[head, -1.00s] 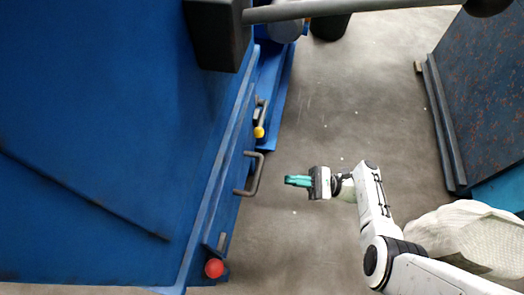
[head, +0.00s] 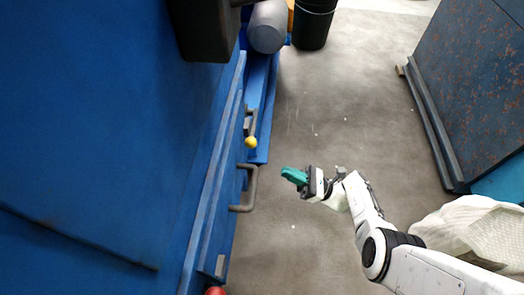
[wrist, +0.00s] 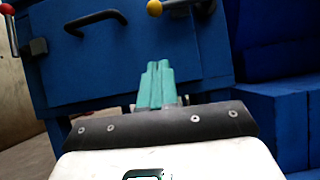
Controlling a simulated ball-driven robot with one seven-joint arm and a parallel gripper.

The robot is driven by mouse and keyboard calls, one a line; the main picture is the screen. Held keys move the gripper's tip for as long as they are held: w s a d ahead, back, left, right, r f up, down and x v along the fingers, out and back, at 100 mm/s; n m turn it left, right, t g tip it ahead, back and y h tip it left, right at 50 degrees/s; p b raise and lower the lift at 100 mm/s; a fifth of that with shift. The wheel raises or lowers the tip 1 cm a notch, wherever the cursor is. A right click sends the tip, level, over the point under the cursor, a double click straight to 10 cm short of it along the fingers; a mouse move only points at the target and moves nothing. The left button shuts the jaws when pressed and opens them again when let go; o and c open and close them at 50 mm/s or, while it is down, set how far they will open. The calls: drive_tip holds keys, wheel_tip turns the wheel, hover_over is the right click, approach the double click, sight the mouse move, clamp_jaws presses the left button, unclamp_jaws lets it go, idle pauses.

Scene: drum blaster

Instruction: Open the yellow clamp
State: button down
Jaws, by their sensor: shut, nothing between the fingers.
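The yellow clamp shows as a yellow ball knob (head: 251,142) on a dark lever (head: 251,121) at the right edge of the blue machine. In the wrist view its yellow knob (wrist: 154,8) is at the top, with a grey lever running right from it. My gripper (head: 286,173) has teal fingers that are shut and empty. It is in free air, below and to the right of the yellow knob in the head view, and apart from it. In the wrist view the fingertips (wrist: 157,66) point at the blue front, below the knob.
A dark handle (head: 249,189) sits on the blue machine below the clamp. A red knob (head: 215,291) is at the lower edge. A black bin (head: 312,25) and a grey cylinder (head: 267,26) stand beyond. Another blue machine (head: 475,90) is at right, with clear floor between.

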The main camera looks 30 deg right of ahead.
sight(253, 126)
drive_tip(key=shift+s+d+r+p+x, duration=0.2)
drive_tip(key=shift+r+p+x, duration=0.25)
drive_tip(key=shift+x, duration=1.5)
drive_tip(key=shift+s+d+r+p+x, duration=0.1)
drive_tip(key=shift+d+r+p+x, duration=0.3)
drive_tip(key=shift+x, duration=1.55)
drive_tip(key=shift+s+d+r+p+x, duration=0.1)
drive_tip(key=shift+r+p+x, duration=0.35)
drive_tip(key=shift+x, duration=1.5)
drive_tip(key=shift+p, duration=0.3)
